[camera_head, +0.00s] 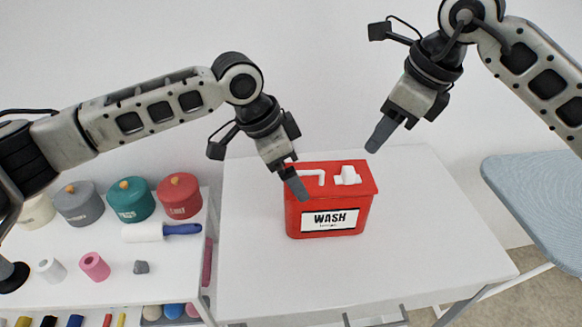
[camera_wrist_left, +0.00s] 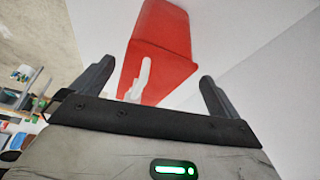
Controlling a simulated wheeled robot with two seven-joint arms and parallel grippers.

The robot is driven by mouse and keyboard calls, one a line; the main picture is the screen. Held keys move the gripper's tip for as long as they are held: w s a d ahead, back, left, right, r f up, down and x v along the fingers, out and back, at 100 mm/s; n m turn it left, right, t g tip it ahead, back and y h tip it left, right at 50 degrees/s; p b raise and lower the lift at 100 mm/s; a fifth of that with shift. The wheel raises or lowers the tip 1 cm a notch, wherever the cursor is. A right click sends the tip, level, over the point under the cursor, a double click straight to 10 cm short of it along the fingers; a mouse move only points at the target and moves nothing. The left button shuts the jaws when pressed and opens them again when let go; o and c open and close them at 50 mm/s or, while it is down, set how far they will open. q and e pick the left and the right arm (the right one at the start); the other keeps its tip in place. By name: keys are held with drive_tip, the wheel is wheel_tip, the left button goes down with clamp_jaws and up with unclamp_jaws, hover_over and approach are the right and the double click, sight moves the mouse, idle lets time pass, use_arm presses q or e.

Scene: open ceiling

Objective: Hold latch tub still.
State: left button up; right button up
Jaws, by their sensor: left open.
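The red latch tub (camera_head: 342,202) with a white "WASH" label stands upright on the white table, a white handle and a white cap on its lid. My left gripper (camera_head: 294,187) is at the tub's left end, with a dark finger in front of the lid. In the left wrist view its fingers are spread open (camera_wrist_left: 155,88), and the red tub (camera_wrist_left: 160,50) shows beyond the gap with nothing gripped. My right gripper (camera_head: 382,136) hangs above and right of the tub, clear of it. Its fingers overlap, so their opening is unclear.
The white table (camera_head: 440,235) is bare right of the tub. At left, a shelf holds grey (camera_head: 78,205), teal (camera_head: 131,202) and red (camera_head: 179,198) lidded pots, a blue-handled roller (camera_head: 160,231) and a pink spool (camera_head: 94,267). A blue-grey padded surface (camera_head: 545,195) is at far right.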

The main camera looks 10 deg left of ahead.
use_arm(q)
drive_tip(key=shift+w+d+f, duration=0.1)
drive_tip(key=shift+d+f, duration=0.1)
drive_tip(key=shift+f, duration=0.3)
